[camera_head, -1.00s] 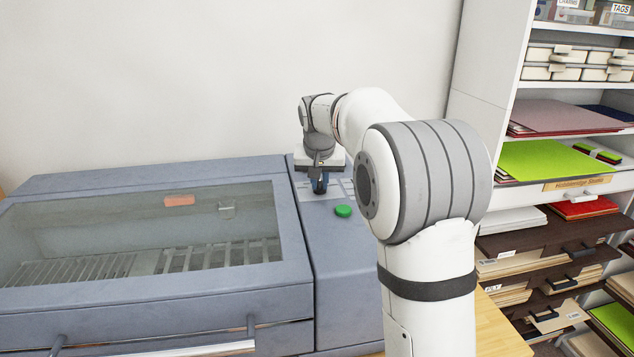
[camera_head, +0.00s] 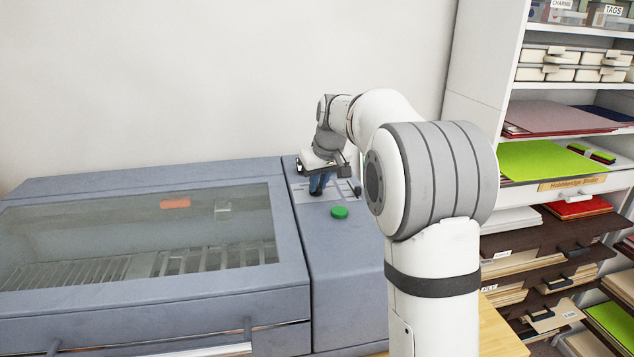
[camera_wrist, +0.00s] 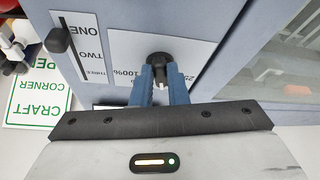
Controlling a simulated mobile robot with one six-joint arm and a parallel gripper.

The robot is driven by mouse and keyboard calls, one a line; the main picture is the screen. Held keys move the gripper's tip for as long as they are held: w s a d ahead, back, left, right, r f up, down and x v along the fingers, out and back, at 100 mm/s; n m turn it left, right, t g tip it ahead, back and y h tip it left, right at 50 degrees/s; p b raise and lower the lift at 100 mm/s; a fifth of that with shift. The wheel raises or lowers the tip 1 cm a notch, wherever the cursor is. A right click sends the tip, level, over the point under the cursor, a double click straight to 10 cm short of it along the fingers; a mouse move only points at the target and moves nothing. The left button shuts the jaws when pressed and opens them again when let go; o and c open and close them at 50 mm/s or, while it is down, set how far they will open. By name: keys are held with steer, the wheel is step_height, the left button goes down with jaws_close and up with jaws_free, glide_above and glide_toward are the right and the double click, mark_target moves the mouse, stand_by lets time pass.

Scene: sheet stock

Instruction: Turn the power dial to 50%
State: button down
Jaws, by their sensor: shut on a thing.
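The power dial (camera_wrist: 160,66) is a small black knob on a white printed label, seen in the wrist view with "100%" to its left and a partly covered "25" to its right. My gripper (camera_wrist: 160,72) has its two blue fingers on either side of the dial, shut on it. The fingers cover parts of the scale, so I cannot read the dial's setting.
A black slider knob (camera_wrist: 58,40) sits beside a strip marked ONE, TWO, THREE. A green button (camera_head: 339,212) is on the panel in front of my gripper. The machine's windowed lid (camera_head: 130,290) is closed at the left. A shelf unit (camera_head: 488,80) stands at the right.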

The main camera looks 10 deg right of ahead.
steer(key=c, duration=1.4)
jaws_free()
steer(key=shift+c, duration=0.2)
steer(key=v, duration=0.7)
steer(key=shift+s+r+b, duration=0.2)
steer(key=shift+r+b, duration=0.15)
steer(key=shift+b, duration=0.1)
